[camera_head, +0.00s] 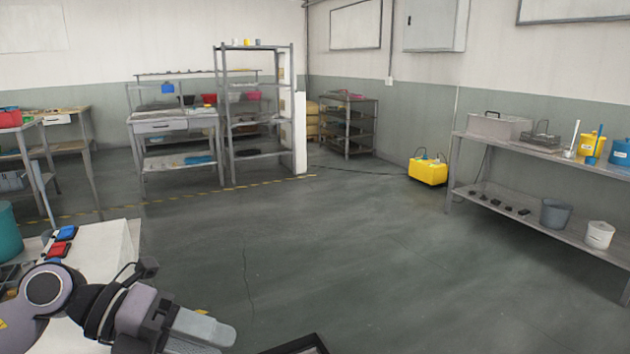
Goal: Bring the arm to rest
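My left arm comes in at the lower left. Its gripper (205,330) points right and down, low in the picture, over or near the floor. I see no object in it, and the gap between its fingers cannot be made out. My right gripper is out of view. The grey ultrasonic tank (498,126) stands on the bench (500,143) at the right, with a wire basket (540,140) beside it. Both are far from my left gripper.
A white-topped surface (118,250) with red and blue items is close behind my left arm. A yellow machine (428,171) stands on the floor by the right bench. Shelves (255,130) line the back. The middle floor is clear. A dark edge (300,345) shows at bottom centre.

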